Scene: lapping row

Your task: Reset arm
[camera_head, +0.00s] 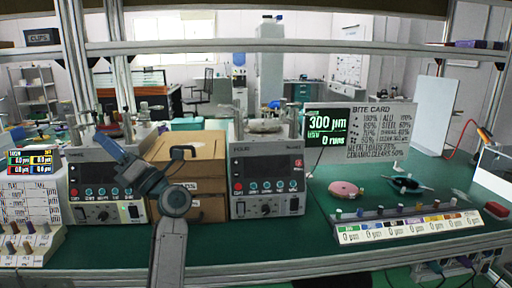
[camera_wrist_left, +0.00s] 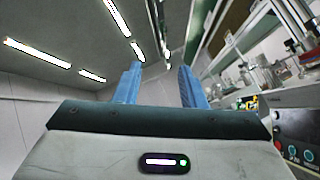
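My left arm rises from the bottom of the head view and bends at a grey joint in front of the left lapping machine and the cardboard boxes. My left gripper (camera_head: 107,146) points up and to the left, in front of the left machine (camera_head: 104,190). Its blue fingers show in the left wrist view (camera_wrist_left: 160,68); they stand apart with nothing between them. The wrist camera looks toward the ceiling, with the bench at its right. My right gripper is not in either view.
A second machine (camera_head: 267,180) stands right of the cardboard boxes (camera_head: 204,183). Farther right are a display (camera_head: 328,127), a card board (camera_head: 378,140), a pink disc (camera_head: 345,189) and a labelled rack (camera_head: 410,226). Frame rails cross above. Some green bench top (camera_head: 310,240) is clear.

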